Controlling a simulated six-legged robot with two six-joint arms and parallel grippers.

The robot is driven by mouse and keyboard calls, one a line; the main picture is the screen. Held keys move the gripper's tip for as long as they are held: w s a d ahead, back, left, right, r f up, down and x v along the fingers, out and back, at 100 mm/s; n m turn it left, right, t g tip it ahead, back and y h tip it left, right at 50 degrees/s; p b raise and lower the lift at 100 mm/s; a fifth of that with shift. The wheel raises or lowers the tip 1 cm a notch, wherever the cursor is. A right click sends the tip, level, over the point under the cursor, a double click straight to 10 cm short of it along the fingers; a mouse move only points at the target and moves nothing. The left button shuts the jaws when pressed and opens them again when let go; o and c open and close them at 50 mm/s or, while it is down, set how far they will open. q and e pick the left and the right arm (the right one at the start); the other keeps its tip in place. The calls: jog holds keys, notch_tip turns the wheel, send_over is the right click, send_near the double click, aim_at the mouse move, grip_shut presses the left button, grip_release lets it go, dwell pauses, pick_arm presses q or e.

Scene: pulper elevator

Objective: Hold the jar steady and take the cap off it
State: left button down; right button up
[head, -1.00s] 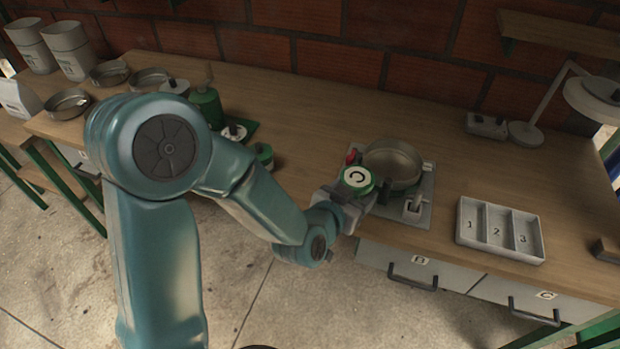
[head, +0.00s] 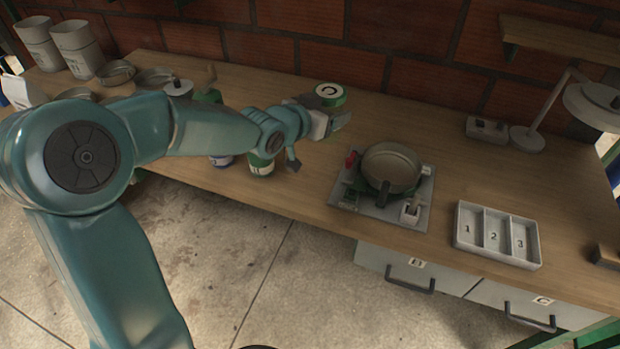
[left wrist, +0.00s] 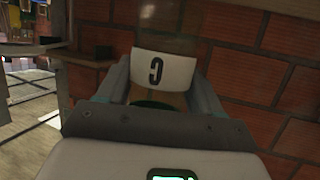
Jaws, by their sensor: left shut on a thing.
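My left gripper (head: 334,122) is shut on a jar with a round green cap (head: 330,91) whose pale top bears a C. It holds the jar over the back middle of the bench. The fingers and arm hide most of the jar's body in the head view. The cap sits on the jar there. My right gripper is in neither view.
A metal pan (head: 391,168) stands on a grey plate at the bench's front. A tray with compartments 1, 2, 3 (head: 498,262) lies to its right. Other jars (head: 262,164) stand under my left arm. A lamp (head: 527,138) stands at the back right.

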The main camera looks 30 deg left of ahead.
pick_arm(q)
jog(key=a+r, duration=0.2)
jog(key=a, duration=0.2)
jog(key=shift+n+y, duration=0.4)
jog(key=shift+y, duration=0.1)
jog(key=f, duration=0.6)
jog(key=f+b, duration=0.1)
jog(key=f, duration=0.6)
jog(key=f+b, duration=0.1)
jog(key=f, duration=0.5)
jog(key=shift+a+f, duration=0.3)
jog(key=shift+a, duration=0.05)
jog(key=shift+r, duration=0.1)
jog(key=shift+b, duration=0.35)
jog(key=shift+f, duration=0.25)
jog(key=shift+c, duration=0.8)
grip_release()
jog(key=shift+r, duration=0.15)
